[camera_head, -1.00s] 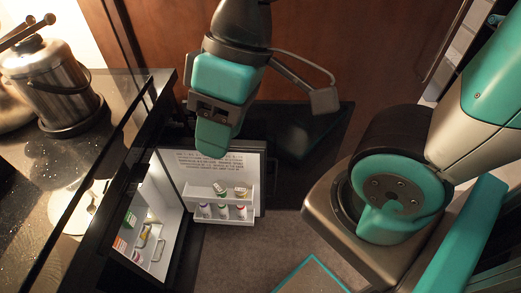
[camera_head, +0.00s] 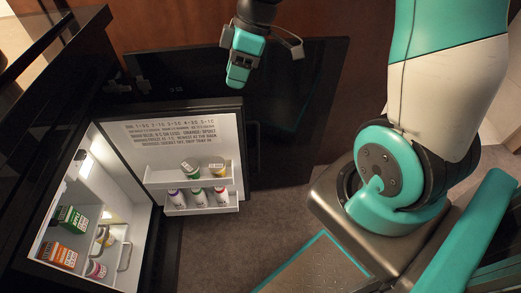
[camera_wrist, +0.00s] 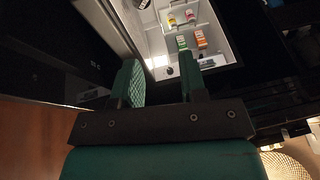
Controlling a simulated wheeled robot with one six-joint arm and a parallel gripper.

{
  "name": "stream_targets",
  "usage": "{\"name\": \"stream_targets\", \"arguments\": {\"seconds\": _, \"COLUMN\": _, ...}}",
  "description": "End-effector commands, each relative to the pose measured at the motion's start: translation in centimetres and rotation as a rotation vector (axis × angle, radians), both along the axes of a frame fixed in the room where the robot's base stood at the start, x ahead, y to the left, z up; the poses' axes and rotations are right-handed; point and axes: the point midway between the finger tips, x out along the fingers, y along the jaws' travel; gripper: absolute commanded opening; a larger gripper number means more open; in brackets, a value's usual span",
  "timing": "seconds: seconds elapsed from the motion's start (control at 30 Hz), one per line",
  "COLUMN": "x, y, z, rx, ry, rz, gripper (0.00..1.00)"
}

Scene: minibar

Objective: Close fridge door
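The fridge (camera_head: 75,185) is at the left of the head view, with its lit white interior facing out. Its door (camera_head: 185,140) stands wide open, showing a white inner panel with printed text and racks holding small bottles and cans. My gripper (camera_head: 238,82) is above and beyond the door's top right corner, apart from it in the picture. In the wrist view my gripper (camera_wrist: 160,82) has its two green fingers spread with nothing between them. A lit white compartment (camera_wrist: 205,20) with small items shows beyond the fingertips; I cannot tell whether it is door or fridge.
A large dark panel (camera_head: 310,90) stands behind the fridge door. Cartons (camera_head: 65,218) and other small goods sit inside the fridge. A dark cabinet (camera_head: 40,70) surrounds it at the left. Carpeted floor (camera_head: 250,225) lies clear between the door and my base.

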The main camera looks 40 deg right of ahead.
Motion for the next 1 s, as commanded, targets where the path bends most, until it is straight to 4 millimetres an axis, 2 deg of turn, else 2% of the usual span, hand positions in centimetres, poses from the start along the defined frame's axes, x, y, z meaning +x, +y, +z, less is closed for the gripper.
{"name": "stream_targets", "arguments": {"seconds": 0.03, "x": 1.1, "y": -2.3, "z": -6.0, "rx": -0.001, "ry": -0.013, "rz": 0.015, "gripper": 0.39}}
{"name": "stream_targets", "arguments": {"seconds": 0.1, "x": 2.2, "y": -5.0, "z": -10.1, "rx": -0.007, "ry": -0.044, "rz": 0.056, "gripper": 0.39}}
{"name": "stream_targets", "arguments": {"seconds": 0.2, "x": 3.0, "y": -8.2, "z": -14.6, "rx": -0.014, "ry": -0.08, "rz": 0.104, "gripper": 0.39}}
{"name": "stream_targets", "arguments": {"seconds": 0.3, "x": 3.4, "y": -10.4, "z": -17.6, "rx": -0.021, "ry": -0.107, "rz": 0.139, "gripper": 0.39}}
{"name": "stream_targets", "arguments": {"seconds": 0.4, "x": 3.6, "y": -11.7, "z": -19.3, "rx": -0.027, "ry": -0.123, "rz": 0.163, "gripper": 0.39}}
{"name": "stream_targets", "arguments": {"seconds": 0.53, "x": 3.6, "y": -12.3, "z": -20.4, "rx": -0.029, "ry": -0.132, "rz": 0.178, "gripper": 0.39}}
{"name": "stream_targets", "arguments": {"seconds": 0.9, "x": 4.4, "y": -10.4, "z": -25.6, "rx": -0.029, "ry": -0.131, "rz": 0.18, "gripper": 0.39}}
{"name": "stream_targets", "arguments": {"seconds": 1.0, "x": 4.6, "y": -10.0, "z": -26.4, "rx": -0.03, "ry": -0.132, "rz": 0.18, "gripper": 0.39}}
